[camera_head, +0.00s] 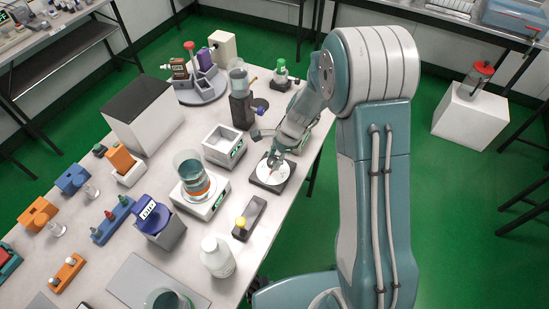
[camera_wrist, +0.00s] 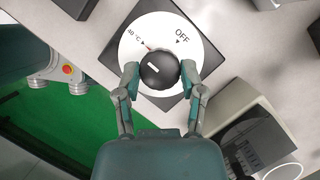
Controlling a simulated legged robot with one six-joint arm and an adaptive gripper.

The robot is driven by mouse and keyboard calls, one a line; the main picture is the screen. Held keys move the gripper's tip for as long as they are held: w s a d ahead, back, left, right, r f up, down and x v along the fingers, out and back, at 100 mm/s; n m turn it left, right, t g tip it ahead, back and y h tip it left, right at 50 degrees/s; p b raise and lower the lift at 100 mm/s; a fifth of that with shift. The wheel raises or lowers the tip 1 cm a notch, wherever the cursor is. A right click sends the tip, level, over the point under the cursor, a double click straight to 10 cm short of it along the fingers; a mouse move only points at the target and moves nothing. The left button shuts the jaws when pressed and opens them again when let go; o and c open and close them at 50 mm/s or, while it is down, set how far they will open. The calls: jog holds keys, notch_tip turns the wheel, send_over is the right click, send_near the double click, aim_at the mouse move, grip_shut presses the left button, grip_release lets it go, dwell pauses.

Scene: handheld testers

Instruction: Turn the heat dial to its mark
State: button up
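The heat dial is a round black knob (camera_wrist: 158,71) on a white disc (camera_wrist: 137,31) printed with "40 °C" at upper left and "OFF" at upper right. A small red tick shows by the 40 °C print. A short white line on the knob lies left of its centre, towards the upper left. My gripper (camera_wrist: 160,74) has one finger on each side of the knob, both seemingly against it. In the head view the white-faced dial unit (camera_head: 271,182) sits near the table's right edge, with my gripper (camera_head: 274,162) over it, partly hiding the knob.
A scale with a beaker (camera_head: 193,178) stands left of the dial. A white bottle (camera_head: 217,257) stands nearer. Open green floor lies right of the table.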

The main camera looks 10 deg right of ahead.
jog(key=shift+n, duration=0.4)
jog(key=n, duration=0.2)
jog(key=n+g, duration=0.1)
jog(key=shift+w+f+n+g+h, duration=0.1)
jog(key=shift+n+g+h, duration=0.2)
jog(key=shift+n, duration=0.1)
jog(key=n+g+h, duration=0.1)
jog(key=n, duration=0.3)
jog(key=shift+w+a+n, duration=0.1)
jog(key=shift+a+n, duration=0.05)
jog(key=shift+n, duration=0.15)
jog(key=n+g+h, duration=0.1)
jog(key=n+h, duration=0.1)
jog(key=n, duration=0.2)
jog(key=shift+a, duration=0.1)
jog(key=shift+n+h, duration=0.8)
jog(key=shift+n, duration=1.5)
jog(key=o, duration=1.2)
jog(key=shift+c, duration=0.2)
jog(key=shift+a, duration=0.1)
